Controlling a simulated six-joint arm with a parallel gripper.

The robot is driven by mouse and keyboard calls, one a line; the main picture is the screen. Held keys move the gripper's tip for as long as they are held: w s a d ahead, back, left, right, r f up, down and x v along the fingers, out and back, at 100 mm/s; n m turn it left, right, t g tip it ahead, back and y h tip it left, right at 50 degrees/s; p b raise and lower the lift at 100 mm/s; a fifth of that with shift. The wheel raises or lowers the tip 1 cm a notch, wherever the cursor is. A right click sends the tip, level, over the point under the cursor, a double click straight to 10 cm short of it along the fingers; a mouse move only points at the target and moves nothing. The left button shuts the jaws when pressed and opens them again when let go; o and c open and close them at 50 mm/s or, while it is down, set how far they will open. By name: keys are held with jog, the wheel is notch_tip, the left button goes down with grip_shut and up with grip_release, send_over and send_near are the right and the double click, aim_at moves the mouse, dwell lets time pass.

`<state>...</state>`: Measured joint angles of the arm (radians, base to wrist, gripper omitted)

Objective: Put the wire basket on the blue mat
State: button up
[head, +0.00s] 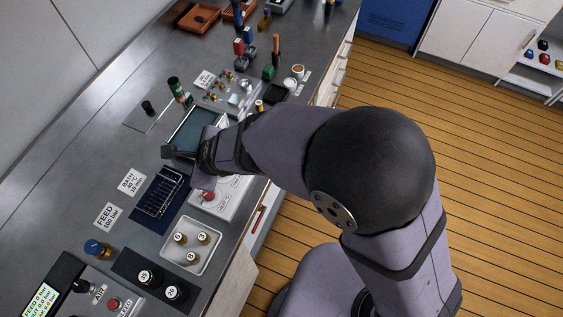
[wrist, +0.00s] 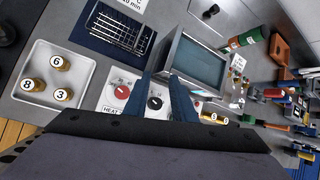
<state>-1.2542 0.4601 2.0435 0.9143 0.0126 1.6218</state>
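The wire basket (head: 163,193) is a small rack of thin metal wires. It sits upright on the dark blue mat (head: 147,218), with mat showing around it. In the wrist view the basket (wrist: 120,28) also stands on the mat (wrist: 88,40), at the upper left of my fingers and apart from them. My gripper (wrist: 161,77) is open and empty, its two blue-grey fingers spread above the heater panel.
A liquid-filled bath (head: 193,133) stands beyond the mat. The heater panel (head: 233,196) has a red knob. A white tray (head: 190,253) holds numbered brass pieces. Bottles and tools crowd the far bench.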

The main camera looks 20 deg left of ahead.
jog(key=w+d+r+n+h, duration=0.15)
jog(key=w+d+n, duration=0.4)
jog(key=d, duration=0.75)
jog(key=w+d+n+h, duration=0.25)
jog(key=w+d, duration=0.55)
jog(key=d, duration=0.5)
jog(key=s+d+n+g+h, duration=0.1)
jog(key=s+d+n, duration=0.2)
jog(key=d, duration=0.9)
jog(key=s+d+n+g+h, duration=0.1)
jog(key=s+d+n, duration=0.2)
jog(key=d, duration=0.8)
jog(key=shift+s+d+r+n+h, duration=0.15)
jog(key=shift+s+d+n+h, duration=0.25)
jog(key=shift+s, duration=0.35)
notch_tip(320, 180, down, 31)
jog(key=b, duration=3)
jog(key=shift+r+b, duration=0.15)
jog(key=shift+b, duration=0.2)
jog(key=shift+a, duration=0.1)
